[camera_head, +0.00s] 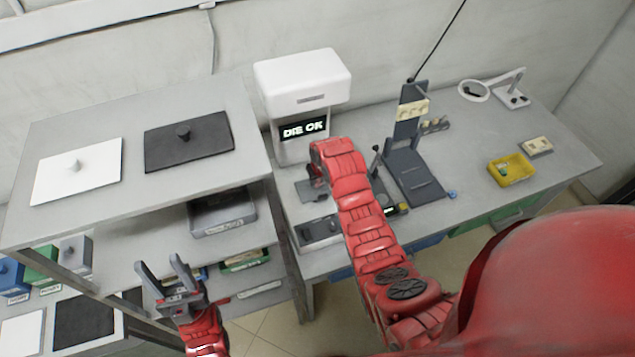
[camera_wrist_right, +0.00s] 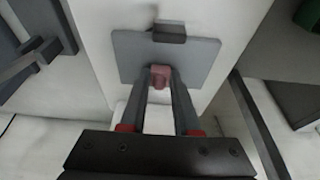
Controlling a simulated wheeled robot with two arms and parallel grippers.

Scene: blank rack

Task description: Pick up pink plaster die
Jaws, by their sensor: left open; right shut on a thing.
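The pink plaster die (camera_wrist_right: 160,76) shows in the right wrist view as a small pink block between the fingertips of my right gripper (camera_wrist_right: 160,82). That gripper is shut on it, over a grey plate (camera_wrist_right: 125,52) of the white machine. In the head view my right arm reaches to the white machine (camera_head: 302,85), whose display reads "DIE OK"; the die is hidden there behind the arm. My left gripper (camera_head: 165,272) is open and empty, in front of the rack at the lower left.
The grey rack (camera_head: 130,130) at left holds a white plate (camera_head: 100,180) and a dark plate (camera_head: 215,140). A dark stand (camera_head: 415,180) is right of my right arm. A yellow bin (camera_head: 511,170) stands farther right. The table between them is partly clear.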

